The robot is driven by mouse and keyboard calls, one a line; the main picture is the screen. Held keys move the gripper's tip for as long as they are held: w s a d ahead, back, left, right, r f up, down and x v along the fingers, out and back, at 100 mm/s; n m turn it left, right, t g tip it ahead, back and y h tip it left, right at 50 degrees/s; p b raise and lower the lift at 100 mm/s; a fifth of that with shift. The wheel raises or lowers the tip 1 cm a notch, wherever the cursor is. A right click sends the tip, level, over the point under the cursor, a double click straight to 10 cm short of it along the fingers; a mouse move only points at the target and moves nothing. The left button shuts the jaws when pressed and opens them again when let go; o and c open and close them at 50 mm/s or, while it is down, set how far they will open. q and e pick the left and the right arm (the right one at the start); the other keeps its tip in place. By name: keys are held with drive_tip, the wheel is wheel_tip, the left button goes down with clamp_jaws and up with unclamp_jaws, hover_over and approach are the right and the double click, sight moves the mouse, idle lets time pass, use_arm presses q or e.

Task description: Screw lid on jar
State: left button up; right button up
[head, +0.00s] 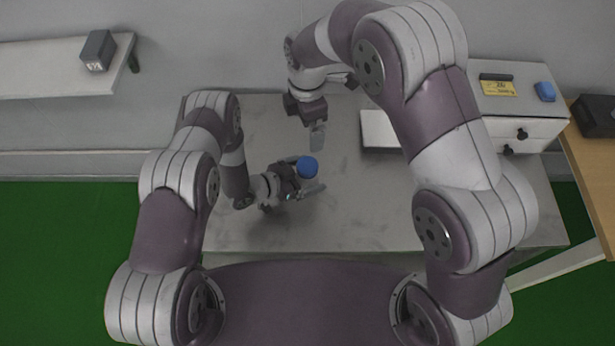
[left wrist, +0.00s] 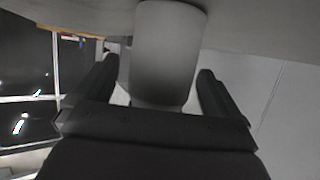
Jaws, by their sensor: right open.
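A round blue top (head: 307,167), seen from above, stands on the grey table between the fingers of my left gripper (head: 306,176). In the left wrist view a smooth grey cylinder (left wrist: 168,55), which looks like the jar, stands between the fingers. A gap shows at its left side, and the right fingertip is close to its edge. My left gripper is open around it. Whether the blue top is a separate lid or seated on the jar cannot be told. My right gripper (head: 317,130) is open, behind and slightly right of the blue top, pointing down.
A white box-like object (head: 380,130) lies on the table (head: 345,220) right of my right gripper. A white drawer unit (head: 525,128) with a blue object (head: 545,91) stands at right. A grey box (head: 98,48) sits on a shelf at left. The front of the table is clear.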

use_arm(q)
drive_tip(key=b+v, duration=0.2)
drive_tip(key=v, duration=1)
drive_tip(key=shift+s+a+r, duration=0.15)
drive_tip(key=shift+a, duration=0.1)
